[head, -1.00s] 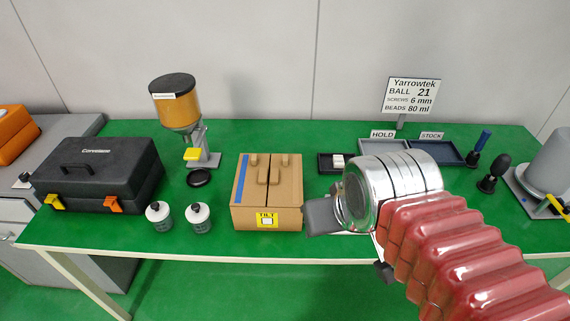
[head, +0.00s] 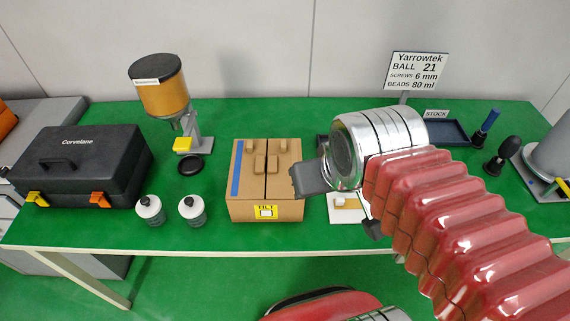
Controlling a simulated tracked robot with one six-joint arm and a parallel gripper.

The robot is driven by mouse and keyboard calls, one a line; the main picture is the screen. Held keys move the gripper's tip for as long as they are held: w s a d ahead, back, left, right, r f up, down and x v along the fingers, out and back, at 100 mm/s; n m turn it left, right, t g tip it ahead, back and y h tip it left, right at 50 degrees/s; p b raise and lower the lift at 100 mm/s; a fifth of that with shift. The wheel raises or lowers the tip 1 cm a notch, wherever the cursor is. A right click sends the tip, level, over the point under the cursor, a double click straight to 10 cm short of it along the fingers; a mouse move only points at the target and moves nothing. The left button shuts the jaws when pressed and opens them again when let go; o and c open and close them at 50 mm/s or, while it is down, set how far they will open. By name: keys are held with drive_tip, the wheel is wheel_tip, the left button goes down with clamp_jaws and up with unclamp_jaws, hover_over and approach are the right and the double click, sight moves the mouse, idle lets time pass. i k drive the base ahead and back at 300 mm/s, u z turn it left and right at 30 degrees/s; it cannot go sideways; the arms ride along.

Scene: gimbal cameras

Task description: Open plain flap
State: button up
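A brown cardboard box (head: 264,211) stands on the green table with its top closed. A dark seam splits the top into two flaps. The left flap carries a blue strip (head: 238,170); the right, plain flap (head: 285,183) has no strip. Several small brown blocks or tabs sit on the flaps near the seam and back edge. A yellow label (head: 265,212) is on the front. My gripper (head: 298,181) is at the right side of the box, its dark finger close to the plain flap's right edge. I cannot tell whether it touches, or how far its fingers are apart.
An orange-filled dispenser (head: 164,95) stands behind. A white plate (head: 346,216) lies right of the box, partly behind my arm. A stock tray (head: 446,132) is at the back right.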

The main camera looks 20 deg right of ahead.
sight(283, 153)
drive_tip(key=k, duration=1.35)
drive_tip(key=u, duration=0.1)
drive_tip(key=i, duration=0.65)
drive_tip(key=u, duration=0.5)
drive_tip(key=i, duration=1.05)
drive_tip(key=u, duration=0.1)
